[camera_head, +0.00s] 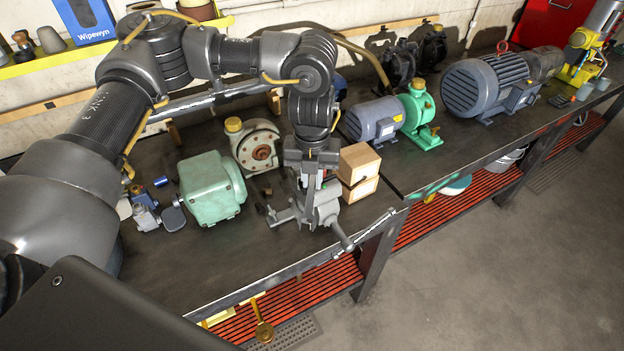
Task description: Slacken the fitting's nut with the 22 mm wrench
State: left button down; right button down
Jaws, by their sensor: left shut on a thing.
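My left gripper (311,180) points down over a grey metal vise (322,212) near the front edge of the bench. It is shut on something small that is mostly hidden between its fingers. I cannot make out whether that is the 22 mm wrench. A grey metal bar (372,230) slants from the vise out over the bench edge; I cannot tell whether it is the vise's handle or a tool. The fitting and its nut are not clear, as my gripper covers the top of the vise. My right gripper is not in view.
A pale green housing (212,188) and a round flanged pump (257,148) stand left of the vise. Wooden blocks (359,172) stand close to its right. A blue-grey motor with a green pump (418,115) and a large motor (492,85) are farther right.

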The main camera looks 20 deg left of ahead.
pick_arm(q)
jog(key=shift+r, duration=0.1)
jog(key=shift+w+r, duration=0.1)
jog(key=shift+r, duration=2.3)
jog(key=shift+f, duration=0.1)
